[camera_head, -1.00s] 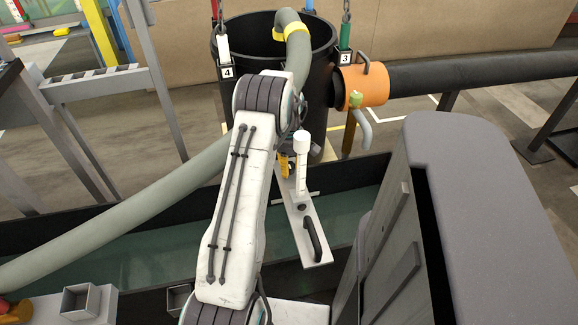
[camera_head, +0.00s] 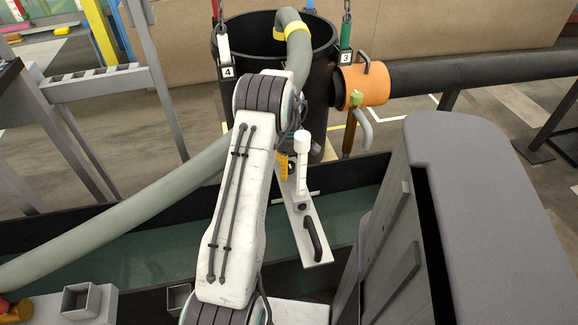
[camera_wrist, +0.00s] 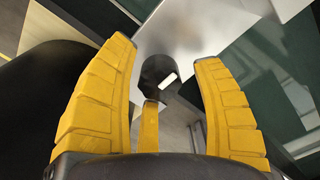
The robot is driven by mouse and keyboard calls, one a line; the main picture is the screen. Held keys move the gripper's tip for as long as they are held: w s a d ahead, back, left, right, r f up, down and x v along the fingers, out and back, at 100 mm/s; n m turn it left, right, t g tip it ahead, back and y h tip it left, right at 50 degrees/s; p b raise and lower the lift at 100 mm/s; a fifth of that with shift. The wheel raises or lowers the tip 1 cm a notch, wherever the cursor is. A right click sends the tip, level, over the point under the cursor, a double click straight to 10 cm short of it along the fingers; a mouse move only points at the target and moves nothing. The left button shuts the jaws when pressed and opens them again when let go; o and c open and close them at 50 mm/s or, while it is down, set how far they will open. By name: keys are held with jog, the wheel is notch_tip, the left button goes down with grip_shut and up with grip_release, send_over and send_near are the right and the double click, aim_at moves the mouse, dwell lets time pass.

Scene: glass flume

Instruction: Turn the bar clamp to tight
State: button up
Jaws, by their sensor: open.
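A pale bar plate (camera_head: 303,222) lies across the flume and carries an upright white post (camera_head: 302,165) and a black loop handle (camera_head: 313,238). In the wrist view a dark knob (camera_wrist: 157,72) with a white mark stands against the pale plate (camera_wrist: 200,25); it looks like the bar clamp's turning part. My gripper (camera_wrist: 170,62) is open, its yellow fingers on either side of the knob with gaps visible. Whether they touch it lower down cannot be told. In the head view my gripper (camera_head: 284,166) is mostly hidden behind my arm, just left of the white post.
A black tub (camera_head: 270,75) stands behind the flume, with a grey-green hose (camera_head: 130,215) running left. An orange collar (camera_head: 362,86) joins a black pipe (camera_head: 470,68) at the right. A small square holder (camera_head: 80,301) sits at front left.

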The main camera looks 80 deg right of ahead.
aim_at(289, 164)
notch_tip(289, 164, up, 12)
dwell(0.6)
dwell(0.7)
